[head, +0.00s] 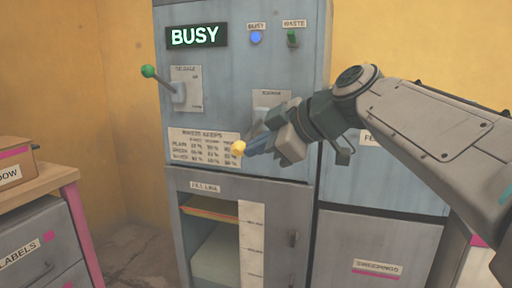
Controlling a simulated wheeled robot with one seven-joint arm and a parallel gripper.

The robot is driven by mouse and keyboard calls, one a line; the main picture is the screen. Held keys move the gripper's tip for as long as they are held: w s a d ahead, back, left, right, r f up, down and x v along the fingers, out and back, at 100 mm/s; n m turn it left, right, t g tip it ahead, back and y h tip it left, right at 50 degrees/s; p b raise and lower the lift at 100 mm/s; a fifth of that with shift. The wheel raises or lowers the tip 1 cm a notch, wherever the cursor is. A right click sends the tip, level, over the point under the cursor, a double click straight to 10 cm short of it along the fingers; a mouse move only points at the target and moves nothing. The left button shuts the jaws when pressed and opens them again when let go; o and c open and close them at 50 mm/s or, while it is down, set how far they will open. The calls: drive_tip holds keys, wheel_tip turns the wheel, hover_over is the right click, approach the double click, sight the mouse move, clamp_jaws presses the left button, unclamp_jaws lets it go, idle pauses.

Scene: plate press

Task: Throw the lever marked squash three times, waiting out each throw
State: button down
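The grey press cabinet (240,75) carries two large levers. The left lever has a green knob (148,71), raised and pointing left from its white plate (186,88). The other lever has a yellow knob (238,147), low in front of its plate (271,100). Both plate labels are too small to read surely, so I cannot tell which says squash. My gripper (252,148) is at the yellow knob, its fingertips seeming to touch it. Whether the fingers are open or shut on it is unclear. A display (196,36) reads BUSY in lit letters.
A blue lamp (256,38) marked BUSY glows beside a small green-tipped WASTE switch (292,37). A printed chart (203,145) sits above an open bay (212,240). A drawer unit (40,240) stands left; a cabinet (378,250) stands right.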

drive_tip(key=p+v, duration=0.3)
drive_tip(key=v, duration=1)
drive_tip(key=shift+s+d, duration=0.2)
drive_tip(key=shift+s, duration=0.25)
